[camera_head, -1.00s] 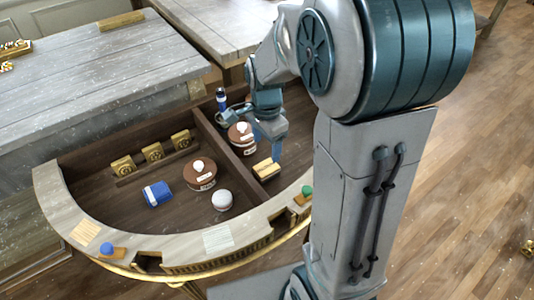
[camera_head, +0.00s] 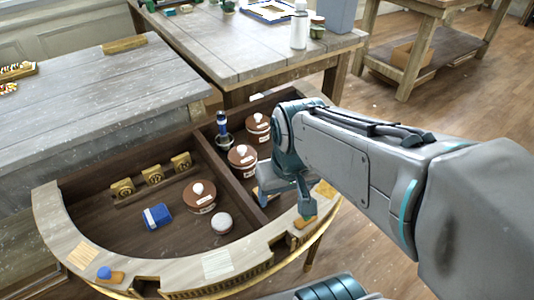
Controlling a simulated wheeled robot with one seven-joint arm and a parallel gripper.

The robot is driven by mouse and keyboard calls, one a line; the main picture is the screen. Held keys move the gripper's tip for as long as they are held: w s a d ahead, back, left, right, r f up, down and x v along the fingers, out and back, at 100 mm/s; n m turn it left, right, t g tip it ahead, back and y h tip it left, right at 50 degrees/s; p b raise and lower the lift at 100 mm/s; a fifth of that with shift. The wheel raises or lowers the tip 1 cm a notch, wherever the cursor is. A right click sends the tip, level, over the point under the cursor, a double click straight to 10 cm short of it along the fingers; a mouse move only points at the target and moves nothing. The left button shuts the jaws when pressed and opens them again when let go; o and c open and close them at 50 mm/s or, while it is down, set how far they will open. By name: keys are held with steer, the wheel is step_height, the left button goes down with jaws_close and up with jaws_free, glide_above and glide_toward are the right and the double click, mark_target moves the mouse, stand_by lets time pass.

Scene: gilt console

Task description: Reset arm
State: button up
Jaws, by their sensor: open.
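My arm reaches in from the right side of the head view. My gripper (camera_head: 284,194) is open above the right compartment and front rim of the half-round console (camera_head: 217,265). One finger reaches down by the rim near a small wooden piece. I see nothing held between the fingers, though the arm and gripper hide part of the right compartment.
The console holds brown lidded pots (camera_head: 200,196), a blue box (camera_head: 157,216), a white ball (camera_head: 222,223) and a dark bottle (camera_head: 222,124). Grey tables (camera_head: 110,90) stand behind. A white bottle (camera_head: 299,28) is on the back table. Open floor lies right.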

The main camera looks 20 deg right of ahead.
step_height(320, 180, up, 8)
steer(key=p, duration=0.7)
steer(key=shift+d+r+t+p, duration=0.2)
steer(key=shift+d+t+p, duration=0.05)
steer(key=shift+t+p, duration=0.1)
steer(key=shift+o, duration=0.4)
steer(key=shift+w, duration=0.1)
